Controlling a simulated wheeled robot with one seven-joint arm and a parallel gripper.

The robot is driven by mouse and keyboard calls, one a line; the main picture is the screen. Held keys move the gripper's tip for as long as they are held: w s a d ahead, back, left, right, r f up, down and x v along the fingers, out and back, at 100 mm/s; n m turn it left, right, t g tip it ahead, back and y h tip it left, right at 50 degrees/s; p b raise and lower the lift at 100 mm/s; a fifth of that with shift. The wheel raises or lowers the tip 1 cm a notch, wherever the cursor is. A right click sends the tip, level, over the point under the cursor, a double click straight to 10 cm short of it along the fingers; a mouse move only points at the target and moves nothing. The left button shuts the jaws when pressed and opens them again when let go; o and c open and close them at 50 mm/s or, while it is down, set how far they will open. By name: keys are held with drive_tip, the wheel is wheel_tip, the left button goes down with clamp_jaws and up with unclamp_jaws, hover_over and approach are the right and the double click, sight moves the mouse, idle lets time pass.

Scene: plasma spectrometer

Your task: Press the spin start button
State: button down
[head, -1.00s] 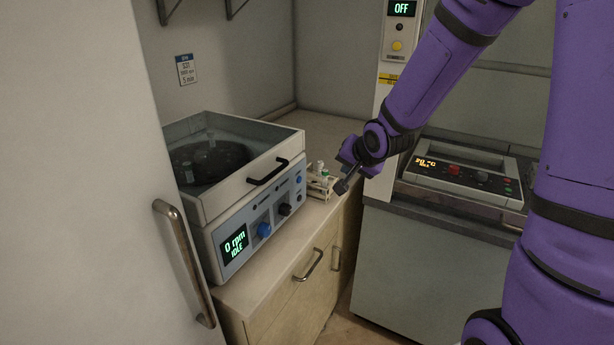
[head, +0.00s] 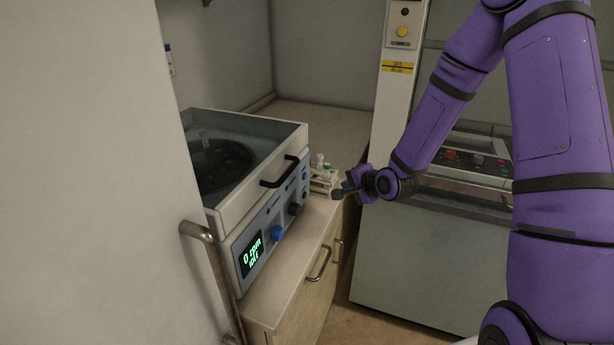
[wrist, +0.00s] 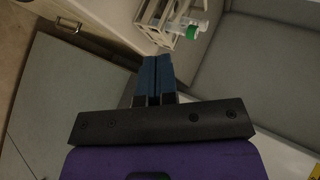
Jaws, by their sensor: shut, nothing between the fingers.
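The centrifuge (head: 226,222) stands on the counter at the left in the head view, its inner bowl visible from above. Its front panel has a screen (head: 252,254) reading "0 rpm IDLE", a blue knob (head: 277,233), a black knob (head: 295,208) and small blue buttons (head: 305,176) at the right end. The button labels are too small to read. My gripper (head: 337,194) is shut and empty, to the right of the panel and apart from it, near the counter's front edge. In the wrist view the closed fingers (wrist: 157,78) point toward the tube rack.
A small tube rack (head: 322,180) with capped tubes stands right of the centrifuge, close to my gripper; it also shows in the wrist view (wrist: 162,22). A door handle (head: 212,270) is at the left. Another instrument (head: 465,165) stands at the right.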

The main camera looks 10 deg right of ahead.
sight(305, 176)
drive_tip(key=w+a, duration=0.5)
drive_tip(key=a, duration=0.2)
idle(0.6)
drive_tip(key=shift+w+a, duration=0.15)
idle(1.9)
drive_tip(key=shift+w+a, duration=0.2)
drive_tip(key=shift+a, duration=0.05)
